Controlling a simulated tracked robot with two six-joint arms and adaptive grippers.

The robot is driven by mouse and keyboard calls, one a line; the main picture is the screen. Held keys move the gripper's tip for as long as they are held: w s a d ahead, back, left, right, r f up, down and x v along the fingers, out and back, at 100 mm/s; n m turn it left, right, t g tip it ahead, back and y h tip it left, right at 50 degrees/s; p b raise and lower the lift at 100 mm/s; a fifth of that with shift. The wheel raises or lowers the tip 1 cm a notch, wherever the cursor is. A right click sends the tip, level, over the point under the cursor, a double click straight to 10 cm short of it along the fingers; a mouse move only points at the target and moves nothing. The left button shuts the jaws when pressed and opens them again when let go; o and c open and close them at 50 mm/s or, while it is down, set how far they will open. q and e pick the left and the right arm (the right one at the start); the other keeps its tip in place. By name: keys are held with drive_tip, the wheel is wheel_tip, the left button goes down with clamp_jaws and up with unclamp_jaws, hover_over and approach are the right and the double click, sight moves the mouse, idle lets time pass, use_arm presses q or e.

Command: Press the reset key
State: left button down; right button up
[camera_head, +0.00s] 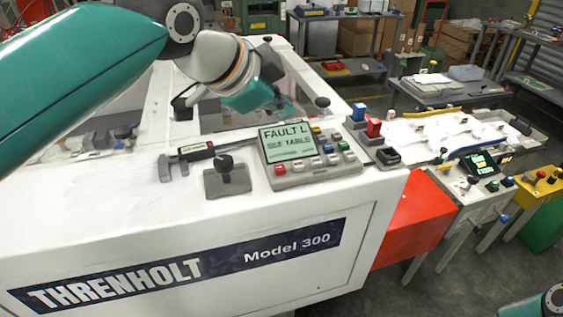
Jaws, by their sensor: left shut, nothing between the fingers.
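The control panel (318,173) sits on the white machine top, with a lit screen (286,141) reading "FAULT L" and "SEE TABLE". Its small keys include a red key (280,169) and a white key (297,166) below the screen, and a blue key (328,148) with other coloured keys to the right. No key label is readable, so I cannot tell which one is the reset key. My left gripper (287,108) is shut and empty, above and behind the panel, apart from the keys. My right gripper is out of view; only part of that arm shows at the lower right.
A joystick (226,170) and a caliper (190,156) lie left of the panel. A tray with white film (440,132) and another console (480,165) are farther right.

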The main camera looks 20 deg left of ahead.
use_arm(q)
drive_tip(key=b, duration=0.7)
hover_over(278, 169)
wheel_tip(278, 169, down, 7)
drive_tip(key=shift+f, duration=0.1)
drive_tip(key=shift+f+b, duration=0.55)
drive_tip(key=shift+f, duration=0.3)
drive_tip(key=shift+f, duration=0.1)
idle(0.4)
drive_tip(key=shift+f+b, duration=0.25)
drive_tip(key=shift+b, duration=0.05)
drive_tip(key=shift+f+b, duration=0.35)
drive_tip(key=shift+f, duration=0.1)
idle(0.5)
idle(0.4)
drive_tip(key=shift+r+p, duration=0.85)
drive_tip(key=shift+r, duration=0.05)
